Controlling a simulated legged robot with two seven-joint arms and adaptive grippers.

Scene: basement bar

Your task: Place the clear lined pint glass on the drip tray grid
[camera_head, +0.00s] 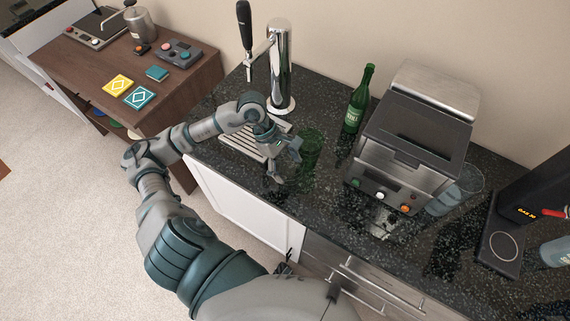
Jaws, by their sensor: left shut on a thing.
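My left gripper (286,165) is over the black counter, at the front right corner of the drip tray grid (240,147). Its fingers stand apart around a see-through thing, which I take to be the clear lined pint glass; its outline and lines are hard to make out against the dark stone. The slatted grid lies below the beer tap (281,70), partly hidden by my left arm. A green glass (313,147) stands just right of the gripper. My right gripper is not in view.
A bluish clear glass (462,187) is beside the machine, near a black scale (499,248). A wooden table (185,85) stands at the left. Counter in front of the bottle is clear.

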